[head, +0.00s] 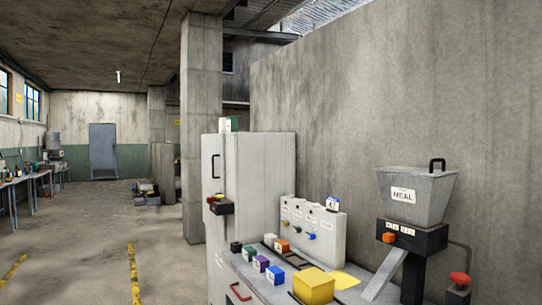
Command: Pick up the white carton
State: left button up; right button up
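No carton is clearly identifiable. A small white box with a green side (230,125) sits on top of the tall white cabinet (265,175), and it is too small to tell whether it is the carton. Another small white-and-blue item (333,203) stands on top of a pale dispenser unit (315,228) at the back of the workbench. Neither of my grippers is in view.
The workbench (250,281) holds several small coloured blocks, a yellow box (313,285) and a machine with a grey hopper (415,198) marked MEAL. A red button (460,279) is at the right. A concrete pillar (205,110) stands behind the cabinet.

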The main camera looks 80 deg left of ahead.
aim_at(222, 121)
jog(key=u, duration=2.9)
jog(key=i+j+u, duration=0.15)
jog(key=i, duration=0.15)
jog(key=i+j+u, duration=0.15)
jog(key=i, duration=0.15)
jog(key=i+u, duration=0.4)
jog(key=i, duration=1.9)
jog(key=i+z, duration=0.1)
jog(key=i, duration=0.45)
jog(key=i+j+z, duration=0.15)
jog(key=i, duration=0.35)
jog(key=i+j+z, duration=0.1)
jog(key=i, duration=0.45)
jog(key=i+j+z, duration=0.1)
jog(key=i, duration=0.4)
jog(key=j, duration=0.05)
